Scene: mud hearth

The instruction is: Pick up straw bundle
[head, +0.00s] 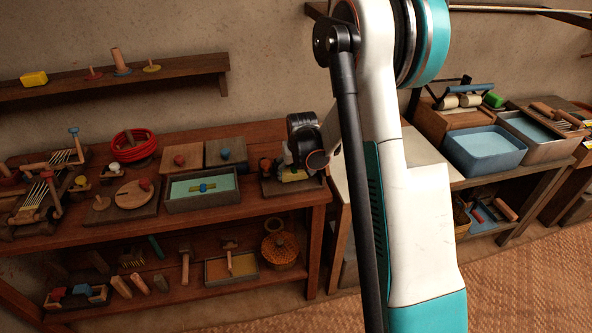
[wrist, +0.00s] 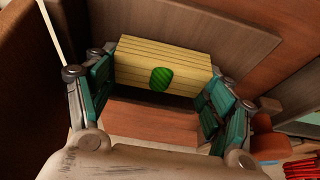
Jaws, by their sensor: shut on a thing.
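The straw bundle (wrist: 140,62) is a pale yellow, ribbed block with a round green patch on its face. In the wrist view it lies between the teal finger pads of my gripper (wrist: 160,88), which is shut on it. In the head view my gripper (head: 288,165) is at the right end of the wooden table, and part of the yellow bundle (head: 294,177) shows just under it. My arm and gripper hide much of that spot, and I cannot tell whether the bundle touches the surface below.
A tray with a pale green inside (head: 173,203) and boxes with knobs (head: 226,152) stand left of my gripper. A red coil (head: 133,146) lies farther left. A wall shelf (head: 130,75) is above. A blue basin (head: 484,150) stands on the right bench.

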